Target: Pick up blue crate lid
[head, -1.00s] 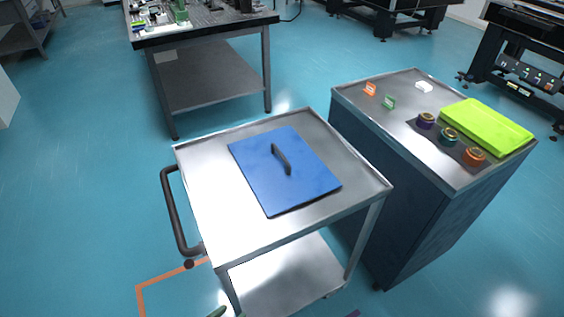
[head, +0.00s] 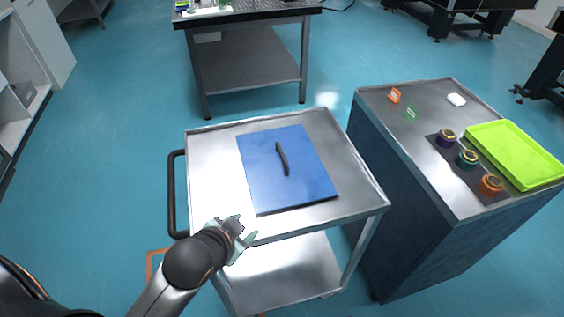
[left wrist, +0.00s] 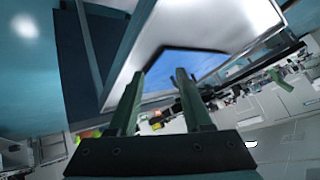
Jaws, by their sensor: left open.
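The blue crate lid (head: 290,185) lies flat on the steel cart (head: 215,170), its dark bar handle (head: 282,158) upward. My left gripper (head: 243,238) is open and empty at the cart's front edge, in front of the lid's near left corner and apart from it. In the left wrist view the two fingers (left wrist: 155,100) stand apart with nothing between them, and part of the blue lid (left wrist: 200,65) shows beyond them. My right gripper is not in view.
A cabinet (head: 420,170) right of the cart carries a lime green tray (head: 515,155), an orange-topped jar (head: 490,185) and other small items. The cart's black push handle (head: 172,195) is on its left. A workbench (head: 250,60) stands behind, with open floor between.

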